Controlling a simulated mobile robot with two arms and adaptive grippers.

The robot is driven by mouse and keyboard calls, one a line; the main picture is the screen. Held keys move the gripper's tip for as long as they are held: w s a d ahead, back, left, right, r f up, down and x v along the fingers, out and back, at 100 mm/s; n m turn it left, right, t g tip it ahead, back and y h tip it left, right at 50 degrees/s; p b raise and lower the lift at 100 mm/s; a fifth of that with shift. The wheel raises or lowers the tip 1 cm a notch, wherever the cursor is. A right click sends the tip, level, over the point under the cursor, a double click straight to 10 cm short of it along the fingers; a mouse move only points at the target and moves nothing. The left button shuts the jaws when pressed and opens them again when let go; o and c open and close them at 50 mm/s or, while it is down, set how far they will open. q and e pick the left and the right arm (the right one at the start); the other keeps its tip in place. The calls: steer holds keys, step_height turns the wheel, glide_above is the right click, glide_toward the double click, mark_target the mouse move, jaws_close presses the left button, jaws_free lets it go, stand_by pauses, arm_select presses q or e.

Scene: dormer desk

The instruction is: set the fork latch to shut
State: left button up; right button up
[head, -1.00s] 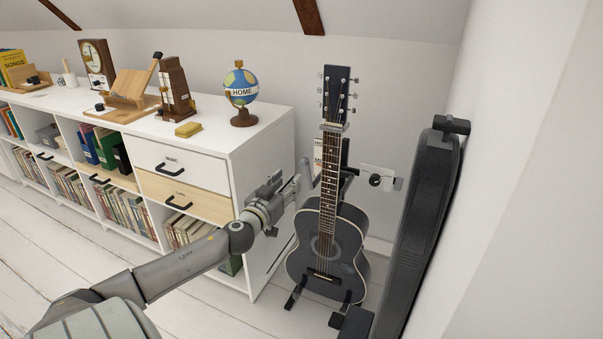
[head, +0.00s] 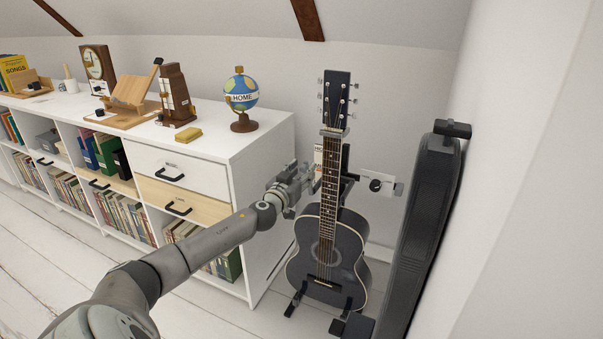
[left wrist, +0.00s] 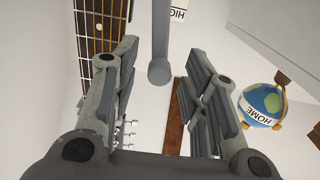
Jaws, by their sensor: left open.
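The guitar (head: 325,250) stands upright on its stand, and a grey fork piece (head: 333,131) crosses its neck near the headstock. My left gripper (head: 312,177) is open, just left of the neck and below that fork piece. In the left wrist view, a grey bar with a rounded end (left wrist: 159,70) sits between the spread fingers, apart from both. It may be the fork latch; I cannot tell for sure. The guitar neck (left wrist: 97,30) is beside the left finger in that view. My right gripper is not in view.
A white cabinet (head: 270,140) with a globe (head: 241,92) on top stands left of the gripper. A wall box with a dark knob (head: 375,185) is right of the neck. A black case (head: 425,220) leans at the right. White floor is clear at front left.

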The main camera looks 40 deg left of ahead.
arm_select(q)
steer(key=shift+w, duration=0.15)
jaws_close()
stand_by(0.4)
